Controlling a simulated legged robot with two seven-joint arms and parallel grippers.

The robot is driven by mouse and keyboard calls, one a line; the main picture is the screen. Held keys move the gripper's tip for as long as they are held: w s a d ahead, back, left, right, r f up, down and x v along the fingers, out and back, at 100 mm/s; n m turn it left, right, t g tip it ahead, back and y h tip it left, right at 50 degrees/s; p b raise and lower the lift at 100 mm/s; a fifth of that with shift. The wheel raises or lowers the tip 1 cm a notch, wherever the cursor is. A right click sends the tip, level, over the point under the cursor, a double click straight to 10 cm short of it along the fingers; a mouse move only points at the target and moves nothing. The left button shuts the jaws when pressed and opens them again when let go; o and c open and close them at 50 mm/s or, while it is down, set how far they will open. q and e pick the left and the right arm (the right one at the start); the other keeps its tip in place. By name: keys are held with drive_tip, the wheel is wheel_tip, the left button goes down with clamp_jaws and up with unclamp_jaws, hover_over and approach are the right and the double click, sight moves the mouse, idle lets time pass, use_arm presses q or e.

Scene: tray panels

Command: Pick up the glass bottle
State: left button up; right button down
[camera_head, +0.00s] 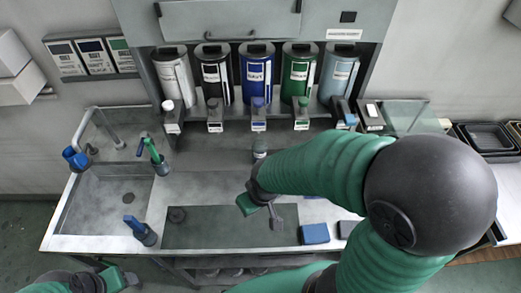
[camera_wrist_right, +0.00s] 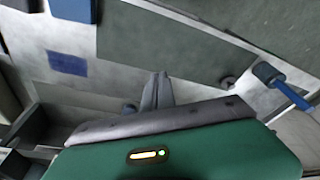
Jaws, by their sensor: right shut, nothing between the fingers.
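A small pale, clear-looking bottle (camera_head: 260,147) stands at the back of the counter below the blue canister; it seems to be the glass bottle, and its lower part is hidden by my right arm. My right gripper (camera_head: 276,222) is over the front of the counter, nearer the front edge than the bottle and apart from it. In the right wrist view its fingers (camera_wrist_right: 157,88) are together with nothing held. My left gripper (camera_head: 128,279) is low at the bottom left, in front of the counter and far from the bottle; its fingers are too unclear to judge.
Several canisters, including a blue one (camera_head: 257,75), stand in a rack at the back. A sink (camera_head: 105,205) is at left. A blue-handled brush (camera_head: 140,230) stands in a holder at the front, and it shows in the wrist view (camera_wrist_right: 290,92). A blue block (camera_head: 314,234) lies right of my gripper.

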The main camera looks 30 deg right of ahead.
sight(260, 154)
drive_tip(key=c, duration=2.1)
unclamp_jaws()
drive_tip(key=shift+c, duration=0.2)
